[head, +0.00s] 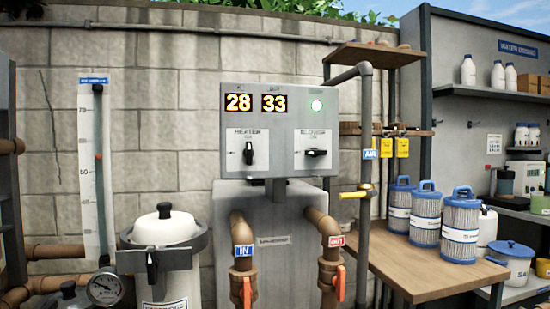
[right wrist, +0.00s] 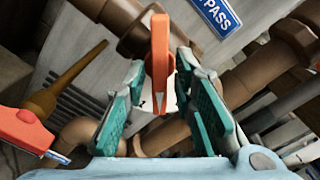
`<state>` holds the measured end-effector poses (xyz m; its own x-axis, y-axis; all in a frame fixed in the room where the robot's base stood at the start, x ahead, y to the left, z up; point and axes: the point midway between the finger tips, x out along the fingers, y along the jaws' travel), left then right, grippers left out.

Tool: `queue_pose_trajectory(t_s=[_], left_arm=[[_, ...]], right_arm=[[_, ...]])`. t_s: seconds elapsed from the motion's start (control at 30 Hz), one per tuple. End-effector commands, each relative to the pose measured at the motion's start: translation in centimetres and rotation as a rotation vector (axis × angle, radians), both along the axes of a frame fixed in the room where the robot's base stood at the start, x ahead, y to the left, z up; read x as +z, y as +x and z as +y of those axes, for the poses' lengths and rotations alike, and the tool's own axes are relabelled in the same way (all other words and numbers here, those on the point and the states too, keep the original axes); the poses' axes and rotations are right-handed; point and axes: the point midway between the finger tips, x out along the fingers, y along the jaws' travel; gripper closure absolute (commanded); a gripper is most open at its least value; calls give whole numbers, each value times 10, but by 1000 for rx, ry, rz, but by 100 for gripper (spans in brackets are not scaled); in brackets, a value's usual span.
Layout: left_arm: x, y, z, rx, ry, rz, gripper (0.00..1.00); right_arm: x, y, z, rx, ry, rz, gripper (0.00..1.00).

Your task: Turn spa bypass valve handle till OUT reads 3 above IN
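The spa bypass valve handle (right wrist: 160,62) is an orange lever in the right wrist view, below a blue plate (right wrist: 222,15) ending in "PASS". My right gripper (right wrist: 158,68) is open, its teal fingers on either side of the lever with gaps showing; I cannot tell whether the lever is fully between the fingertips or just beyond. In the head view the panel display (head: 256,103) reads 28 on the left and 33 on the right; its small captions are unreadable. A blue IN tag (head: 243,251) and a red OUT tag (head: 336,241) mark two pipes. My left gripper is not in view.
Other orange handles hang below the IN tag (head: 247,292) and OUT tag (head: 340,283). Another orange handle (right wrist: 25,128) lies left in the right wrist view, near brown pipes. A filter canister (head: 166,245) stands left; a wooden table (head: 420,272) with blue-topped cartridges stands right.

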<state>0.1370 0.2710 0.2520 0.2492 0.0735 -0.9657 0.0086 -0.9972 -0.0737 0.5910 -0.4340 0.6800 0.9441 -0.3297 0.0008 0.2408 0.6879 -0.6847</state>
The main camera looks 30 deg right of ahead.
Motion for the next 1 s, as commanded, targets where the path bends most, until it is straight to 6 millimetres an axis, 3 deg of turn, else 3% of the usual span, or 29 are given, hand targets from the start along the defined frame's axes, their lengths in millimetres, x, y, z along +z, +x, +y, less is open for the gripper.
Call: queue_pose_trajectory(t_s=[0.03,0.1,0.5,0.7,0.83,0.87,1.0], left_arm=[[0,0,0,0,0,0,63],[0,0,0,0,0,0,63],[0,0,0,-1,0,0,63],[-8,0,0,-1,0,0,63],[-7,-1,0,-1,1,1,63],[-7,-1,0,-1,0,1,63],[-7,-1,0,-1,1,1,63]], right_arm=[[0,0,0,0,0,0,89],[0,0,0,0,0,0,100],[0,0,0,0,8,-3,100],[-2,0,0,1,377,-131,100],[-1,0,0,1,387,-135,100],[-1,0,0,0,387,-134,86],[-1,0,0,0,386,-133,64]])
